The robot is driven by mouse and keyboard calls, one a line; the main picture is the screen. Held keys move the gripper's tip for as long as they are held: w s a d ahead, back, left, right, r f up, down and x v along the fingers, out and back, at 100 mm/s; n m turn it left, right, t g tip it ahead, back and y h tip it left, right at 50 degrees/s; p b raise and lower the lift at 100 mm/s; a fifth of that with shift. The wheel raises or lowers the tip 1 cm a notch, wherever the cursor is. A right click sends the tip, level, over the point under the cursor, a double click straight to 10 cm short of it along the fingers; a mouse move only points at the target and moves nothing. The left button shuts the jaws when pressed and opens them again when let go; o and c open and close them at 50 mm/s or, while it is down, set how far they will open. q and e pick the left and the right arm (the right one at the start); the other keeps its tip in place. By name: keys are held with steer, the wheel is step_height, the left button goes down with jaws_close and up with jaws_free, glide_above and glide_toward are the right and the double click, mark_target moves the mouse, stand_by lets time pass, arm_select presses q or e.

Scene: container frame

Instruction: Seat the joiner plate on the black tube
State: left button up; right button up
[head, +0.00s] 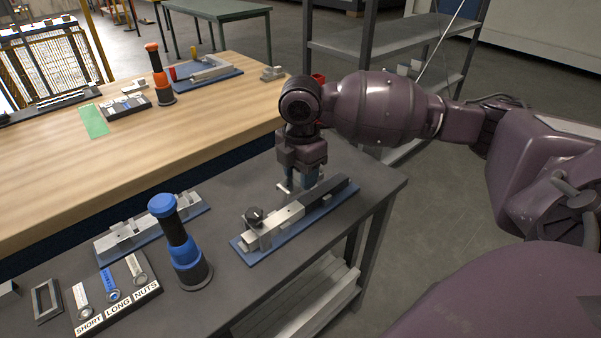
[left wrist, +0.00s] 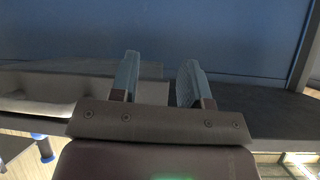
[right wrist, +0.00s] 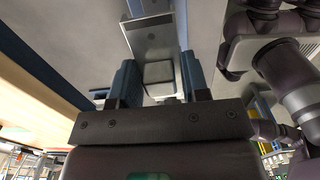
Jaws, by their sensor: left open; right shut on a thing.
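The black tube (head: 325,193) lies in line with a silver tube (head: 288,216) on a blue-based fixture (head: 262,252), with a black knob (head: 254,215) at the near-left end. My right gripper (head: 299,184) points down beside the black tube, near where the two tubes meet. It is shut on a small pale metal piece, apparently the joiner plate (head: 285,187). That piece also shows between the fingers in the right wrist view (right wrist: 160,75). I cannot tell whether it touches the tube. My left gripper (left wrist: 156,85) is open and empty in the left wrist view.
A blue-and-black driver (head: 180,245) stands left of the fixture. A tray labelled SHORT, LONG, NUTS (head: 116,292) and a second blue-based fixture (head: 150,228) share the dark table. A wooden bench (head: 110,160) lies behind. The dark table's right edge is close to the fixture.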

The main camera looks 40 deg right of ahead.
mark_target(300, 203)
steer(key=shift+f+b, duration=0.55)
steer(key=shift+f, duration=0.35)
step_height(300, 203, down, 3)
steer(key=shift+r+b, duration=0.1)
steer(key=shift+b, duration=0.95)
steer(key=shift+f, duration=0.25)
steer(key=shift+f, duration=0.15)
steer(key=shift+p, duration=0.3)
